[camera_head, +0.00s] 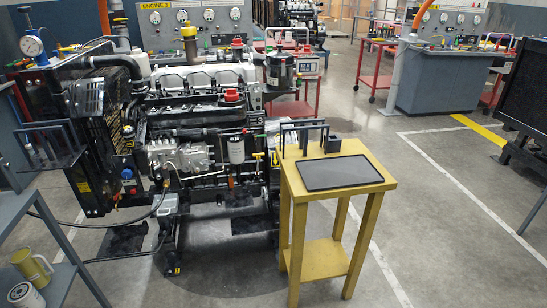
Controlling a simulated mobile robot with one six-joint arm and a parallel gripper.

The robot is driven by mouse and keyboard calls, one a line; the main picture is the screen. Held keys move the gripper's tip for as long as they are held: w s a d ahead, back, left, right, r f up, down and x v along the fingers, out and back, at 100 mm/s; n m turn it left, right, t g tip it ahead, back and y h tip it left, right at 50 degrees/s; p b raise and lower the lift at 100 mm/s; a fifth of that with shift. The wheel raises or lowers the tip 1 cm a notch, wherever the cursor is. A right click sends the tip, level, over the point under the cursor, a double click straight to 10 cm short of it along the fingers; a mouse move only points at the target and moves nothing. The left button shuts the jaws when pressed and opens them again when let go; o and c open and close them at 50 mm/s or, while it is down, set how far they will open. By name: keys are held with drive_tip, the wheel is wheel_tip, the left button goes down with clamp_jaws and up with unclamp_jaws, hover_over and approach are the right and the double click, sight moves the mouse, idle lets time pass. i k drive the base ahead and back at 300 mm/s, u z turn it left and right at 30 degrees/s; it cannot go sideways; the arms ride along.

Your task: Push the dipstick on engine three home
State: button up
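A diesel engine (200,130) on a stand fills the left middle of the view. A yellow sign (155,6) on the panel behind it seems to read ENGINE 3. A small yellow T-shaped handle (257,156) at the engine's near right side, right of the white filter (236,150), looks like the dipstick. It is too small to tell how far in it sits. My gripper is not in view.
A yellow stand (375,187) with a black mat (341,173) and dark brackets is close to the engine's right. A grey shelf (62,283) with a yellow jug (30,266) and white filter is front left. A cable crosses the floor at left. Floor (430,230) at right is clear.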

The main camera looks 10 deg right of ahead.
sight(258, 155)
drive_tip(key=z, duration=0.05)
drive_tip(key=k, duration=0.4)
drive_tip(key=u, duration=0.3)
drive_tip(key=i, duration=0.9)
drive_tip(key=u, duration=0.9)
